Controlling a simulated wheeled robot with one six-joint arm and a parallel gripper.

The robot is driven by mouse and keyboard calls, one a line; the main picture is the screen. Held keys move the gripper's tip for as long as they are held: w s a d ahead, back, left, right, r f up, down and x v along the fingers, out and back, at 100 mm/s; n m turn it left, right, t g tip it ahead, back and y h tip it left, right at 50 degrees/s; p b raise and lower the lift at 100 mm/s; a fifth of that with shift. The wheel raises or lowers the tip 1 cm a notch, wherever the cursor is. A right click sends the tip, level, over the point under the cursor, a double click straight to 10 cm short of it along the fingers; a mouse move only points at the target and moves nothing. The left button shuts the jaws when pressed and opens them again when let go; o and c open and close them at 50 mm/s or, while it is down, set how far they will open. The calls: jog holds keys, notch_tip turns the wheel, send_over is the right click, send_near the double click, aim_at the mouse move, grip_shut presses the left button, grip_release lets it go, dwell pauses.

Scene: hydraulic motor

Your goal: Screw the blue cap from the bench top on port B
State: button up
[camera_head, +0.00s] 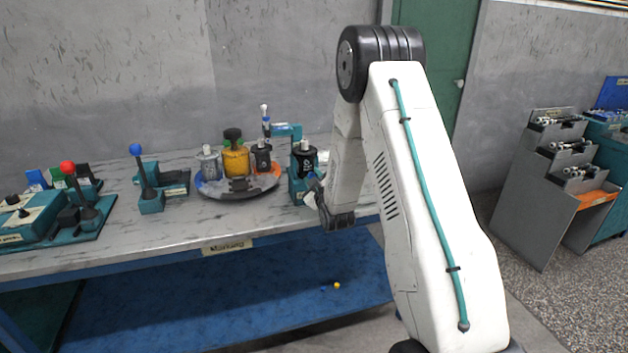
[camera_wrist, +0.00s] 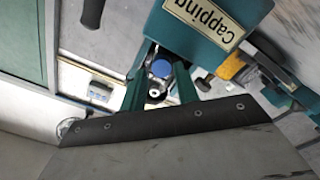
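In the wrist view, a small blue cap (camera_wrist: 161,68) lies between the fingers of my gripper (camera_wrist: 165,66). A round metallic part with a dark centre (camera_wrist: 155,92) shows just below it in the picture. I cannot tell whether the fingers touch the cap. A teal block with a "Capping" label (camera_wrist: 207,18) is close by. In the head view, my gripper (camera_head: 316,200) is at the front side of the teal capping fixture (camera_head: 297,186), where a black motor (camera_head: 305,156) stands upright. Port B cannot be made out.
A round tray (camera_head: 215,190) with grey, yellow and black units stands left of the fixture. Blue-knobbed (camera_head: 136,149) and red-knobbed (camera_head: 68,167) levers are farther left. A small yellow piece (camera_head: 337,284) lies on the blue lower shelf. A parts rack (camera_head: 530,190) stands at right.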

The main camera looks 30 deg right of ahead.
jog(key=shift+s+f, duration=0.15)
jog(key=shift+v, duration=1.7)
jog(key=o, duration=0.6)
jog(key=shift+c, duration=0.2)
jog(key=v, duration=0.6)
jog(key=shift+s+d, duration=0.1)
jog(key=shift+s, duration=0.1)
